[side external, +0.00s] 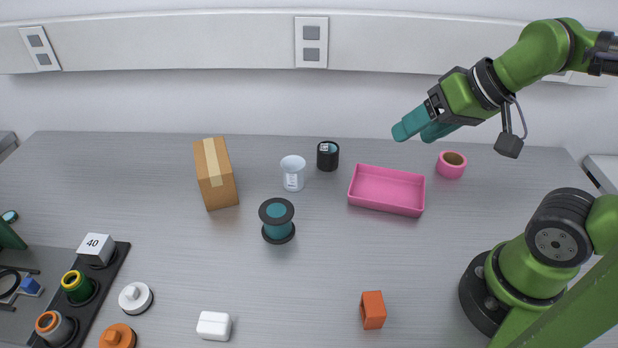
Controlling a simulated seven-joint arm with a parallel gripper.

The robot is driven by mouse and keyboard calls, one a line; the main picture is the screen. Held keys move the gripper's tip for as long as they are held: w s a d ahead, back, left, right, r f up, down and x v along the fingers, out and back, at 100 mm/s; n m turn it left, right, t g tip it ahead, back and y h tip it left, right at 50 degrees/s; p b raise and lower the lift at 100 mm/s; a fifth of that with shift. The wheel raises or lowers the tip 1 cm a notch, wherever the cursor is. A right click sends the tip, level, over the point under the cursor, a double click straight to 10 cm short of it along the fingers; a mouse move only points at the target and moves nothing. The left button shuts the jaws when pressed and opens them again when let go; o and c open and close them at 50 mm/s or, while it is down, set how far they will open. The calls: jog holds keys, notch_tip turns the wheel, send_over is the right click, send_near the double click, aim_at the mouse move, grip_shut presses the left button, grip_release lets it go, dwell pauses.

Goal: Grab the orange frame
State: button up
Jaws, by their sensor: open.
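The orange frame (373,310) is a small block-like piece standing on the grey table near the front, right of the middle. Its front face looks darker and recessed. My gripper (415,132) has teal fingers and is raised above the back right of the table, above and right of the pink tray. It is open, with nothing seen between the fingers, and is well apart from the orange frame, which is nearer the camera.
A pink tray (387,208) lies between the gripper and the frame. A pink tape roll (451,165), black canister (328,155), beaker (293,173), teal spool (277,221), cardboard box (216,174) and white box (214,326) stand about. The table around the frame is clear.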

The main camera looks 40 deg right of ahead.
jog(key=s+a+f+n+g, duration=0.2)
jog(key=a+f+n+g, duration=0.15)
jog(key=a, duration=0.55)
jog(key=m+g+h, duration=0.2)
jog(key=m+g, duration=0.2)
jog(key=m, duration=0.3)
send_over(376, 309)
notch_tip(376, 309, down, 4)
jog(key=shift+t, duration=0.25)
jog(key=f, duration=1.1)
jog(key=shift+w+d+f, duration=0.1)
jog(key=shift+w+d, duration=0.15)
jog(key=shift+s+a+f, duration=0.1)
jog(key=shift+f, duration=1.25)
jog(key=shift+s+a+f, duration=0.1)
jog(key=shift+f, duration=1.25)
jog(key=c, duration=1.1)
